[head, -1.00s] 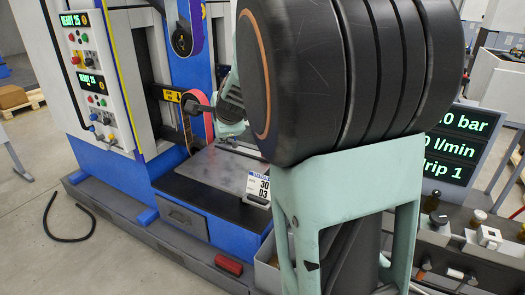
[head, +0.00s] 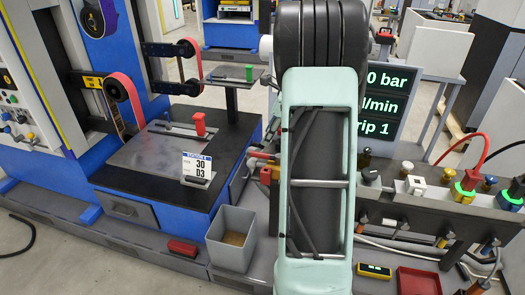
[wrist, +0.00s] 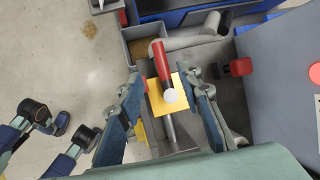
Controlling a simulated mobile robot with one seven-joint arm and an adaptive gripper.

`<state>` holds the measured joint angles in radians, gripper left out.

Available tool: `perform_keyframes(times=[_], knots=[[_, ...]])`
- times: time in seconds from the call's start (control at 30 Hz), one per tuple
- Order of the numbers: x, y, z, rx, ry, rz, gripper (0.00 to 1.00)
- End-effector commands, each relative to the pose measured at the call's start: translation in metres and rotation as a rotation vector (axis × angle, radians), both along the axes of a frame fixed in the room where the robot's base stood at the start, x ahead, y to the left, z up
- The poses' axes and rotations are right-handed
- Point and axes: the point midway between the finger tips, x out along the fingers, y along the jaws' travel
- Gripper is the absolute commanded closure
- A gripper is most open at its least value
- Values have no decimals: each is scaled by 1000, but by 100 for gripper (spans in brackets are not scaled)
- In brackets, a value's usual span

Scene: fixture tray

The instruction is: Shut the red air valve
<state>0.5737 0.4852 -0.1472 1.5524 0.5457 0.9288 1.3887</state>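In the wrist view a red lever handle (wrist: 161,60) with a pale round end shows above a yellow plate (wrist: 158,101), with a grey metal pipe below it. It looks like the red air valve; the lever points away from me, roughly in line with the pipe. My gripper (wrist: 161,84) is open, with one finger on each side of the lever and plate. I cannot tell whether a finger touches it. In the head view my arm hides the gripper and most of this spot.
A grey bin (head: 214,244) stands beside the station, with a red box (head: 182,248) on its left. A red knob (wrist: 240,67) is right of the lever in the wrist view. A red-handled clamp (head: 198,124) stands on the station table. Hoses and fittings crowd the manifold (head: 415,205).

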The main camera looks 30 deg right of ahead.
Motion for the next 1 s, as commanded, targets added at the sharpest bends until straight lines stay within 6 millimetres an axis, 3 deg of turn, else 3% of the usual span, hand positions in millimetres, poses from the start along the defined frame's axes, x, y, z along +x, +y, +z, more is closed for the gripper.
perform_keyframes(times=[0.3, 0.5, 0.97, 1.0], knots=[[23, 8, -55, 0, 2, 3, 67], [36, 11, -81, -1, 1, 3, 67], [41, 13, -91, -2, -1, 2, 67], [41, 13, -91, -2, -1, 2, 71]])
